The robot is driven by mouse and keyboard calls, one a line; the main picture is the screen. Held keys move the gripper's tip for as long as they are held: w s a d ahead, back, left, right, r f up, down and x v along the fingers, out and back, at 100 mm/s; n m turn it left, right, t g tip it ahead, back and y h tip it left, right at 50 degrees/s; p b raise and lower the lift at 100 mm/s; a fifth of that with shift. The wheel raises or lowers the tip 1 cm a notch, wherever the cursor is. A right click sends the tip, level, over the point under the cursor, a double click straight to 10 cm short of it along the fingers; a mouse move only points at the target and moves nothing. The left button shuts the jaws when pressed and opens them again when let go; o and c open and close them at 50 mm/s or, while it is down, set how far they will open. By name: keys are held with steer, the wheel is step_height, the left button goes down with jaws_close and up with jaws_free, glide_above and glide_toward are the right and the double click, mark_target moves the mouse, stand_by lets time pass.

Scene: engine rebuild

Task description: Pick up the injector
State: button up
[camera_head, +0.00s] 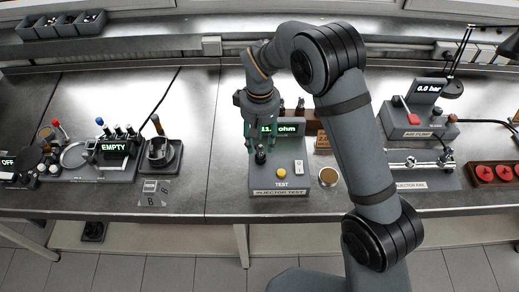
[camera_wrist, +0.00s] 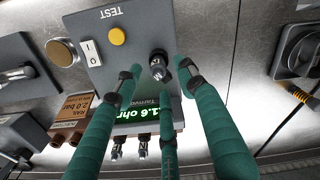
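A dark injector (camera_head: 260,155) stands upright in the grey injector test box (camera_head: 283,180), left of its yellow button. The box's green ohm display is partly hidden behind the fingers.
Several injectors (camera_head: 118,131) stand by the "EMPTY" display at left. A black socket unit (camera_head: 163,153) is right of them. A round brass-coloured cap (camera_head: 328,178) sits beside the test box. The air pump (camera_head: 420,122) and injector rail (camera_head: 420,180) are at right.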

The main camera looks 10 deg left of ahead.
mark_target(260, 145)
steer(key=shift+f+p, duration=0.35)
steer(key=shift+f, duration=1.15)
steer(key=shift+c, duration=1.4)
jaws_close()
